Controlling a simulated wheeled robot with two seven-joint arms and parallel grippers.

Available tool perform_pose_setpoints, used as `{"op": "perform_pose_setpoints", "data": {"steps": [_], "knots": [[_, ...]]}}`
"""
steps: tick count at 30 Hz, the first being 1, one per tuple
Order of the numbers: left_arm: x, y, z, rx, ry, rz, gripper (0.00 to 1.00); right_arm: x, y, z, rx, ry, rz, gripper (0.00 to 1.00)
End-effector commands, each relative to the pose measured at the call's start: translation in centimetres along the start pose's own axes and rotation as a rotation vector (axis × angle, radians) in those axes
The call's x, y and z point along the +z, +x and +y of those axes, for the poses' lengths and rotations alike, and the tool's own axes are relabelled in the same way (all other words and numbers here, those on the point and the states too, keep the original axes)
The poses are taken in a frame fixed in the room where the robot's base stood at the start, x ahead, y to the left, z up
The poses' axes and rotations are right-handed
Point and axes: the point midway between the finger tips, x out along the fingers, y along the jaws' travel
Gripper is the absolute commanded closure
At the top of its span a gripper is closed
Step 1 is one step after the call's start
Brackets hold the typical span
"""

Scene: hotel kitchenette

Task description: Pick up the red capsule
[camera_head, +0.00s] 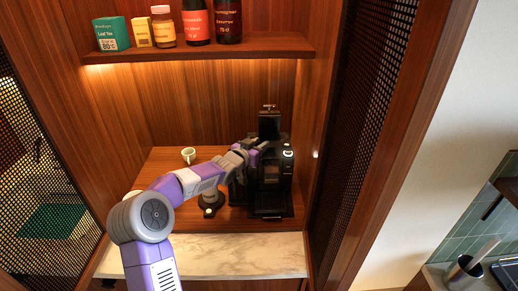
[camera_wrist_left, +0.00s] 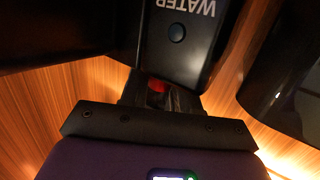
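The red capsule (camera_wrist_left: 156,85) shows as a small red patch between the dark fingers of my left gripper (camera_wrist_left: 158,95) in the left wrist view. Most of it is hidden, and I cannot tell whether the fingers touch it. In the head view my left arm reaches in from the lower left, and the left gripper (camera_head: 254,150) is at the left side of the black coffee machine (camera_head: 272,175). The capsule cannot be made out there. My right gripper is not in view.
The machine's part marked "WATER" (camera_wrist_left: 190,40) is close in front of the gripper. A white cup (camera_head: 188,155) stands on the wooden counter. A round black stand (camera_head: 211,199) is below my forearm. A shelf (camera_head: 200,52) with boxes and bottles is above.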

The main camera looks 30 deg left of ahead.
Motion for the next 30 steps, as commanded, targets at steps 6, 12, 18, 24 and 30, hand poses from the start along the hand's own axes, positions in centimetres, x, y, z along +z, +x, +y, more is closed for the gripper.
{"op": "perform_pose_setpoints", "data": {"steps": [6, 12, 18, 24, 30], "knots": [[0.0, 0.0, 0.0, 0.000, 0.000, 0.000, 1.00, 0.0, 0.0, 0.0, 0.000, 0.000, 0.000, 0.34], [0.0, 0.0, 0.0, 0.000, 0.000, 0.000, 1.00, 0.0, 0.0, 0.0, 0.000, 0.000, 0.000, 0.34], [-0.2, -0.1, 0.0, 0.000, 0.000, 0.001, 1.00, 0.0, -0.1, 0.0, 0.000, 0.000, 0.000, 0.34], [-2.0, -0.3, 0.0, 0.000, 0.001, 0.002, 1.00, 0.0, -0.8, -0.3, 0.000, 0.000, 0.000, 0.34], [-6.2, -1.0, -0.1, -0.001, 0.001, 0.003, 1.00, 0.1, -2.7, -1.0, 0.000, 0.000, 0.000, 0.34]]}}
